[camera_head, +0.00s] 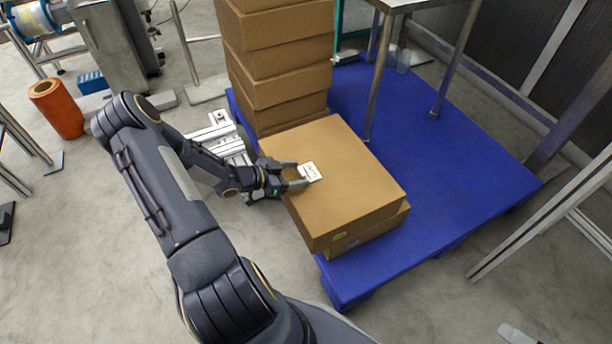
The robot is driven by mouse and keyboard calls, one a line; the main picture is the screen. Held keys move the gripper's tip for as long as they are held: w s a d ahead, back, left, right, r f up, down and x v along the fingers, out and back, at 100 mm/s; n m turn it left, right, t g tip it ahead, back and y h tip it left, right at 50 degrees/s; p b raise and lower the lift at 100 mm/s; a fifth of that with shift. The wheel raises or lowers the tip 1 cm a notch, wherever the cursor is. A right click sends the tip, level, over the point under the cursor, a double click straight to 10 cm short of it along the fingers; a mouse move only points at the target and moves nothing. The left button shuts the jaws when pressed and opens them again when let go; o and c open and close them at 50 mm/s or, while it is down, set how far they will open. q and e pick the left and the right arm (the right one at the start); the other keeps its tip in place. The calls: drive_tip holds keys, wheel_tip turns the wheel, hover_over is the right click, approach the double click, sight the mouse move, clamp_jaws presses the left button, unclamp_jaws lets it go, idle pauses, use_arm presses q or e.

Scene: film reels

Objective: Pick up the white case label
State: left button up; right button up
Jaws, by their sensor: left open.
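The white case label (311,172) is a small white piece with dark print. It lies on top of a brown cardboard case (345,205), near the case's upper left part. My left gripper (299,175) comes in from the left over the case top. Its jaws are open, with the fingertips at the label's left edge. I cannot tell whether the fingers touch the label. My right gripper is not in view.
A tall stack of brown boxes (285,60) stands behind the case on a blue pallet (455,165). A metal-legged table (375,75) stands on the pallet to the right. An orange roll (57,108) stands on the floor at left. The pallet's right part is mostly clear.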

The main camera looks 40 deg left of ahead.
use_arm(q)
drive_tip(key=shift+w, duration=0.15)
drive_tip(key=c, duration=1.3)
